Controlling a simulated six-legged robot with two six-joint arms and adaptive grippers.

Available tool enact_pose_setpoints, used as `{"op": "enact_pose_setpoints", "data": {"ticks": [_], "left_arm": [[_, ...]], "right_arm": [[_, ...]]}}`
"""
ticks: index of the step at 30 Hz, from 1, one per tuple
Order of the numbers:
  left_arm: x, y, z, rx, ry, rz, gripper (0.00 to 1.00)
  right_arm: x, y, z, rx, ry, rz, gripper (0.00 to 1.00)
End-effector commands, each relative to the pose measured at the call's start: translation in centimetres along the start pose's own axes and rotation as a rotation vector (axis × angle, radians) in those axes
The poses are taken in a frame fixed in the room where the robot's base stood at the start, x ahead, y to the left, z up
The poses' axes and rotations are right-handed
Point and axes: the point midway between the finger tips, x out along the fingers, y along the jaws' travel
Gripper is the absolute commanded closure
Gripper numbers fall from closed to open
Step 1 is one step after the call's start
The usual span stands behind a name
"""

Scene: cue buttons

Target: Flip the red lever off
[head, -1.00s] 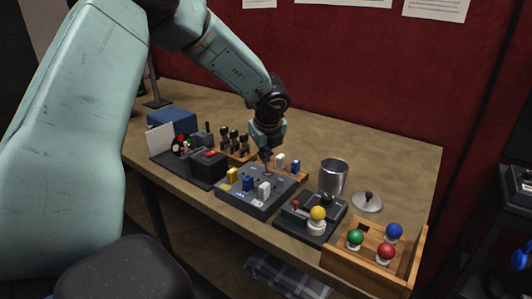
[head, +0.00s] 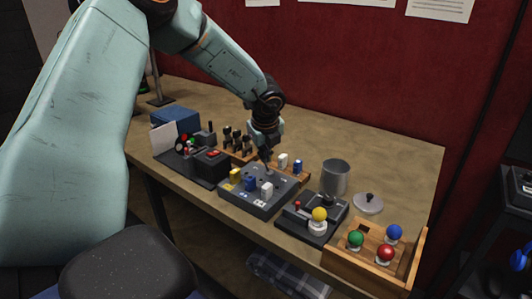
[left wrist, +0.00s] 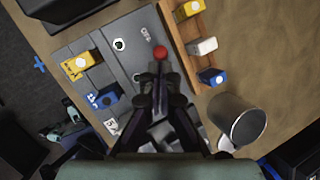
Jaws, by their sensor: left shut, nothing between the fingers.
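The red lever's round knob (left wrist: 160,52) shows in the left wrist view on the grey switch panel, just beyond my fingertips. In the head view I cannot make this knob out; my gripper is in front of that spot. The grey panel (head: 246,200) carries yellow, blue and white switches; white lettering is beside the knob in the wrist view. My left gripper (head: 267,158) is shut and empty, pointing down over the panel's far side. It also shows in the left wrist view (left wrist: 161,88). Whether it touches the lever I cannot tell. My right gripper is not in view.
A metal cup (head: 335,178) and a lid (head: 368,203) stand right of the panel. A joystick box with a yellow ball (head: 319,214) and a wooden tray (head: 362,275) with coloured balls are nearer right. A black box (head: 209,163) is left. The table's back is clear.

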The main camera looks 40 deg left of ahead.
Motion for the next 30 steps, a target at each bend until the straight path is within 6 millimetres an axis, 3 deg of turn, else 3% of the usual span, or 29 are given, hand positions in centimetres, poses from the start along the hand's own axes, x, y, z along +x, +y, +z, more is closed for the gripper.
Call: {"op": "enact_pose_setpoints", "data": {"ticks": [18,30], "left_arm": [[-1.6,-0.4,0.6,0.000,-0.001,-0.001,1.00],[-1.6,-0.4,0.6,0.000,-0.001,-0.001,1.00]], "right_arm": [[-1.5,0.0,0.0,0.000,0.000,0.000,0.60],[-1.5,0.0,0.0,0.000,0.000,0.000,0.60]]}}
